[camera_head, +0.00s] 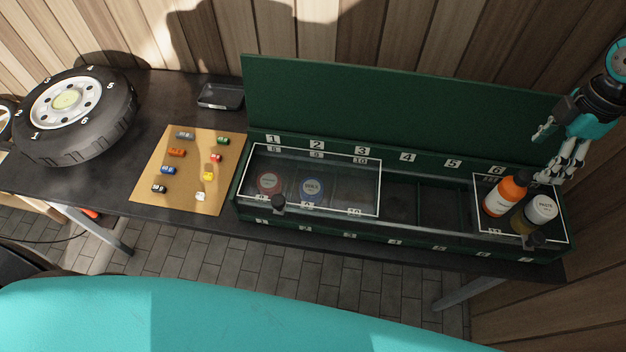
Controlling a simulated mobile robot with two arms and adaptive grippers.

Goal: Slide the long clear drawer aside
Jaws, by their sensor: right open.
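The long clear drawer (340,190) lies over the left part of the green box (405,228), below numbers 1 to 3. A shorter clear drawer (486,225) is at the right end, by number 6. My right gripper (546,178) is open above the box's right end, beside the bottles and far from the long drawer. My left gripper is out of view.
An orange bottle (506,194) and a white-capped bottle (536,212) are at the shorter drawer. The box's middle compartments (428,200) look empty. The raised green lid (400,105) stands behind. A tan board (186,190) with several toy cars and a wheel (110,125) are left.

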